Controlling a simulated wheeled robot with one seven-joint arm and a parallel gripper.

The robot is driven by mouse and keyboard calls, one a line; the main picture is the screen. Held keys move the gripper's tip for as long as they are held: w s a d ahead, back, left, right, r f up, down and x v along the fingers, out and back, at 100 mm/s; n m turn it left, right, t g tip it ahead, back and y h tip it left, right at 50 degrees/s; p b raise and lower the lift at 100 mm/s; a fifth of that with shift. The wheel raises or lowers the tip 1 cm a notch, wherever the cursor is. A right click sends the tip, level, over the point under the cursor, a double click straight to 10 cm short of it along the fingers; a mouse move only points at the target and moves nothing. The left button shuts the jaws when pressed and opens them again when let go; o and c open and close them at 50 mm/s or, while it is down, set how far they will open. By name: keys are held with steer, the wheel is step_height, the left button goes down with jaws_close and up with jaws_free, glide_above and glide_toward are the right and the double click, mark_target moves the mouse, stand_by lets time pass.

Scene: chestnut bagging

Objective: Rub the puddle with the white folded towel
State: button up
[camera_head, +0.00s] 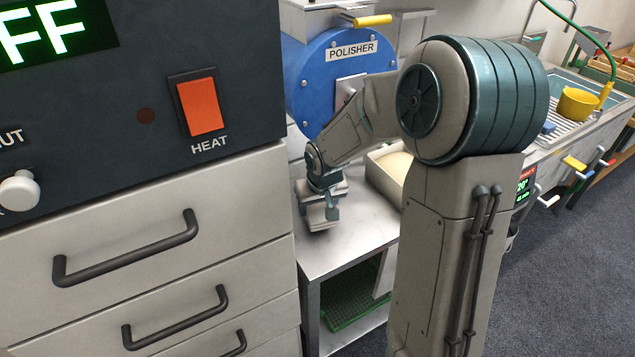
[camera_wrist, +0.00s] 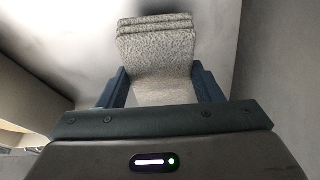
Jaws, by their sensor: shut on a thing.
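The folded towel (camera_wrist: 158,62) shows pale and textured in the wrist view, with its folded layers at the far end. My gripper (camera_wrist: 160,82) is shut on it, one dark finger on each side. In the head view my gripper (camera_head: 325,208) is low over the left part of the metal table, close to its top. The towel shows there only as a small pale patch (camera_head: 318,222) beneath the fingers. Whether it touches the table is hard to tell. I cannot make out the puddle in either view; a dark shade lies beyond the towel in the wrist view.
A metal table (camera_head: 345,245) carries a pale box (camera_head: 378,178) behind my arm. A blue polisher (camera_head: 335,75) stands at the back. A grey drawer cabinet (camera_head: 140,250) with a HEAT switch (camera_head: 200,106) borders the table's left side. A sink (camera_head: 590,125) is at the right.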

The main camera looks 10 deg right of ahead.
steer(key=shift+s+d+r+p, duration=0.2)
steer(key=shift+r+p, duration=0.1)
steer(key=shift+r, duration=0.35)
steer(key=shift+w+d+r+p, duration=0.15)
steer(key=shift+w+r+p, duration=0.05)
steer(key=shift+r+p, duration=1.55)
steer(key=shift+r, duration=0.35)
